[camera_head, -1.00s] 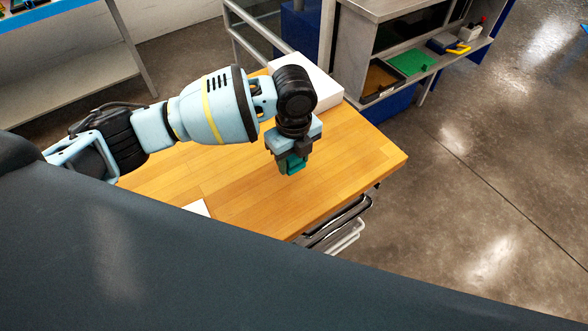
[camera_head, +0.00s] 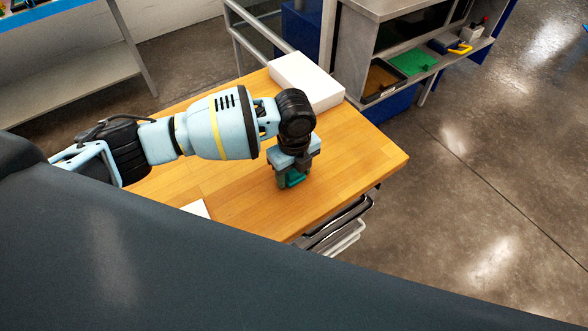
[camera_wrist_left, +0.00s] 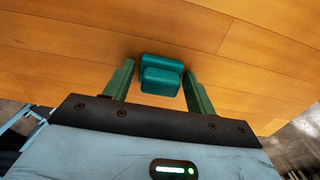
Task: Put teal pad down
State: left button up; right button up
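The teal pad (camera_head: 295,178) is at the wooden tabletop (camera_head: 350,155), below my left gripper. The left wrist view shows it as a rounded teal block with a raised part (camera_wrist_left: 162,78), and it appears to rest on the wood. My left gripper (camera_head: 293,182) points down over it, with one finger on either side. In the left wrist view the fingers (camera_wrist_left: 159,70) stand apart, with narrow gaps between them and the pad, so the gripper looks open around it. The pad's underside is hidden. My right gripper is not in view.
A white box (camera_head: 307,80) stands at the table's back edge. A white flat item (camera_head: 196,208) lies at the near left. Dark and white trays (camera_head: 340,228) hang under the right edge. A grey shelf (camera_head: 385,20) with bins stands behind. The table's right side is clear.

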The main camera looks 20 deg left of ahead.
aim_at(294, 170)
pick_arm(q)
jog(key=shift+o, duration=0.8)
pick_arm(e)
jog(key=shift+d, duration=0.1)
pick_arm(q)
notch_tip(294, 170, up, 12)
jog(key=p, duration=0.1)
jog(key=shift+r, duration=0.2)
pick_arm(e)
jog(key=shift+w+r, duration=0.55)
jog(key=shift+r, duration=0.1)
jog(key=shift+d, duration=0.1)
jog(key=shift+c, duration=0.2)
